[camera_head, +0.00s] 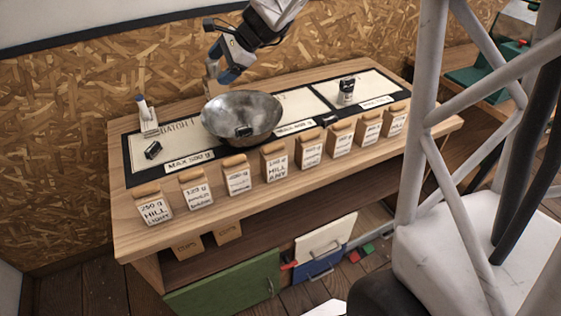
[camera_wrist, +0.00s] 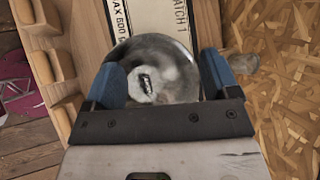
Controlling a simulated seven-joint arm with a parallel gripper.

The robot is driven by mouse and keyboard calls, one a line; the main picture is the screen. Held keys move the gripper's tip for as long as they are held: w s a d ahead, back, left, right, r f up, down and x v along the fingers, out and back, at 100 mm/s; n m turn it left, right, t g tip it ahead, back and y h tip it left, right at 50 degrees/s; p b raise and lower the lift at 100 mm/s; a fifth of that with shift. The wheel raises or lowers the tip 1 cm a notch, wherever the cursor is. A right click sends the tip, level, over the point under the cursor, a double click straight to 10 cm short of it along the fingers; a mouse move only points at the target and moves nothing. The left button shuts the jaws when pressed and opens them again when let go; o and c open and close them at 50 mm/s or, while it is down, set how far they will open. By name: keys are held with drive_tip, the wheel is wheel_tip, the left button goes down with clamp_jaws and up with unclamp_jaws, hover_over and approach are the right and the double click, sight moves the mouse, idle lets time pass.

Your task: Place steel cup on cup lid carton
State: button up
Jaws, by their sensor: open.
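A wide steel bowl (camera_head: 242,112) is the only steel vessel I can make out. It stands on the bench's dark-edged mat, with a small dark item (camera_head: 244,131) inside. My gripper (camera_head: 222,82) hangs at the bowl's back rim, open, with nothing held between its fingers. In the wrist view my gripper (camera_wrist: 161,80) has its blue fingers apart, with the bowl (camera_wrist: 165,62) showing between and beyond them. I cannot tell whether they touch it. I cannot single out a cup lid carton for certain.
Several labelled tan bags (camera_head: 275,162) line the bench's front edge. A white bottle (camera_head: 147,118) and a small black item (camera_head: 153,150) are at left. A dark-capped jar (camera_head: 346,91) stands on the right panel. A pale panel (camera_head: 298,103) between bowl and jar looks clear.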

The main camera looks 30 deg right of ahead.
drive_tip(key=s+f+n+g+h, duration=0.1)
drive_tip(key=s+n+h, duration=0.3)
drive_tip(key=s, duration=1.4)
drive_tip(key=s+a+f+n+g+h, duration=0.1)
drive_tip(key=s+n+h, duration=0.3)
drive_tip(key=s+n, duration=0.8)
drive_tip(key=shift+s, duration=3.75)
